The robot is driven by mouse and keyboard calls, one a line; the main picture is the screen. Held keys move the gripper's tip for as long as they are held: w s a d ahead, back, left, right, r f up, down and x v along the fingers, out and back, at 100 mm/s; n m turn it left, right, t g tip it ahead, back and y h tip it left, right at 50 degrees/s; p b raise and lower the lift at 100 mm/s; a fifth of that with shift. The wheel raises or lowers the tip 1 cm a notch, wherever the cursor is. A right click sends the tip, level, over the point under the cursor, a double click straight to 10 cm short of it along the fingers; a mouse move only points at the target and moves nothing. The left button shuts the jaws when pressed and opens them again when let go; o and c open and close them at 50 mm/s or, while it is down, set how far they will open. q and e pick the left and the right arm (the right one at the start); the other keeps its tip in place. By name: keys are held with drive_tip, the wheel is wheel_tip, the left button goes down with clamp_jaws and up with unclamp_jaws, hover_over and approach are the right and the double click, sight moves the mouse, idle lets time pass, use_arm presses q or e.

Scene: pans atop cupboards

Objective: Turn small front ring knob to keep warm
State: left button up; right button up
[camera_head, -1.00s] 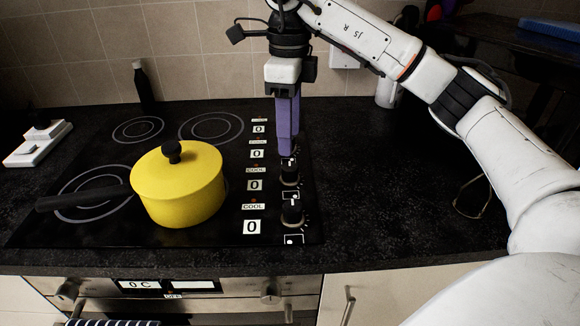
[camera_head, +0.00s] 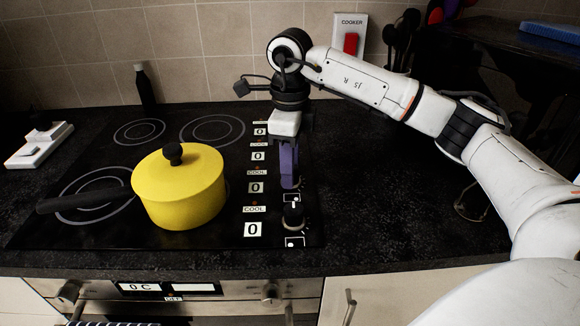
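The black hob carries a column of knobs along its right side, beside small displays reading 0 and COOL. The front knob (camera_head: 293,215) is in clear view, with a white marker card (camera_head: 294,242) in front of it. My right gripper (camera_head: 290,184) points down with purple fingers over the knob just behind the front one. The fingers hide most of that knob and those farther back. I cannot tell whether the fingers touch it or how far apart they are. My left gripper is not in view.
A yellow lidded pot (camera_head: 180,190) stands on the hob, its black handle (camera_head: 84,201) pointing left. A dark bottle (camera_head: 145,87) stands behind. A red cooker switch (camera_head: 351,43) is on the wall. The worktop right of the knobs is largely clear.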

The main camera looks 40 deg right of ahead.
drive_tip(key=c, duration=0.4)
drive_tip(key=shift+r+m+p, duration=0.15)
drive_tip(key=shift+m+p, duration=0.3)
drive_tip(key=shift+m, duration=0.65)
drive_tip(key=m, duration=0.2)
drive_tip(key=shift+m, duration=0.4)
drive_tip(key=o, duration=1.1)
drive_tip(key=shift+c, duration=0.2)
